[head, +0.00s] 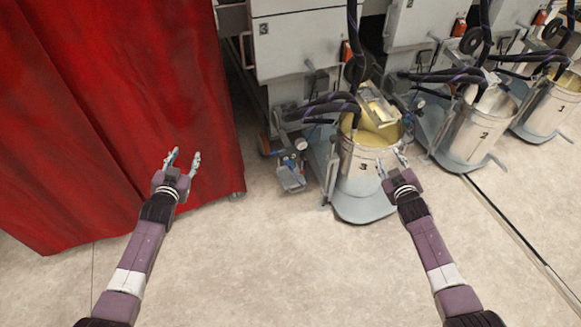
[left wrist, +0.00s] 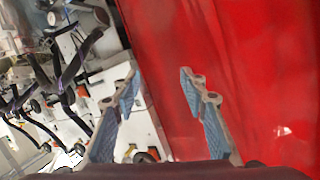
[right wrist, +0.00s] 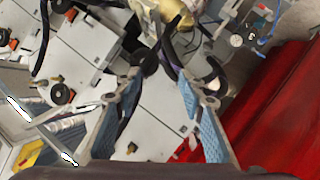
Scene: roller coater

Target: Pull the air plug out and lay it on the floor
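The air plug itself is too small to pick out. A small round gauge (head: 300,144) with fittings sits low at the left of bucket 3, above a grey foot-like part (head: 290,178). In the right wrist view a round gauge (right wrist: 236,40) and a thin blue hose (right wrist: 268,38) show at the upper right. My left gripper (head: 184,160) is open and empty in front of the red curtain, well left of the gauge. My right gripper (head: 391,163) is open and appears empty in front of bucket 3, right of the gauge. Both grippers are apart from the gauge.
Bucket 3 (head: 362,168), holding yellowish liquid, stands on a grey base with dark hoses above. Bucket 2 (head: 478,130) and bucket 1 (head: 548,105) stand further right. A red curtain (head: 120,110) fills the left. The floor (head: 270,260) in front is clear.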

